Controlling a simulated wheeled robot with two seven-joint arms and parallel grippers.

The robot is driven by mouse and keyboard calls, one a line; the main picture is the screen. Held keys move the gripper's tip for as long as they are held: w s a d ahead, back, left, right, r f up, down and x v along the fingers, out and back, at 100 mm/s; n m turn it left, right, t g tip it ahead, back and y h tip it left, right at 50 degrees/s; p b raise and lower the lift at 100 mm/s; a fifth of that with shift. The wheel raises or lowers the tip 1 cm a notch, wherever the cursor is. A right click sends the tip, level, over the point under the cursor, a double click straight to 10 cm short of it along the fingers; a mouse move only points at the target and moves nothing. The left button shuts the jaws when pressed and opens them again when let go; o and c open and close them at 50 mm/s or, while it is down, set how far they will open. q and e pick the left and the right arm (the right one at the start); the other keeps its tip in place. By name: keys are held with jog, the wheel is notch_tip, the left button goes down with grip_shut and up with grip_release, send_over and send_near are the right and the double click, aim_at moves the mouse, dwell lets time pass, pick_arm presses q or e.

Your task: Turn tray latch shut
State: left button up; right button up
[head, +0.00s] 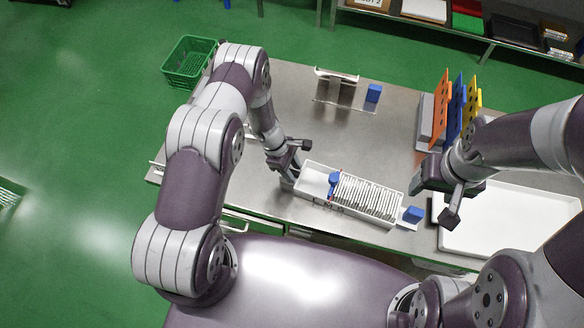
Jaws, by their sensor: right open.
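A long white tray (313,181) lies on the steel table, slanting down to the right, with a row of thin white packets standing in it. A blue block (334,181) sits in the tray at the left end of the row. A second blue piece (412,214) is at the tray's right end. I cannot tell which part is the latch. My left gripper (292,161) is at the tray's left end; whether its fingers hold the wall is unclear. My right gripper (437,200) is open, above and right of the tray's right end.
A wide white tray (515,235) lies on the table at the right. Orange, blue and yellow upright panels (440,105) stand behind my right gripper. A metal stand (336,88) and blue cube (373,93) are at the back. The table (330,135) is clear between.

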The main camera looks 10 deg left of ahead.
pick_arm(q)
jog(key=shift+w+a+f, duration=0.1)
jog(key=shift+w+a, duration=0.05)
jog(key=shift+w, duration=0.05)
grip_shut()
jog(key=shift+s, duration=0.1)
pick_arm(e)
jog(key=shift+w+a, duration=0.15)
jog(key=shift+a, duration=0.05)
jog(key=shift+f, duration=0.1)
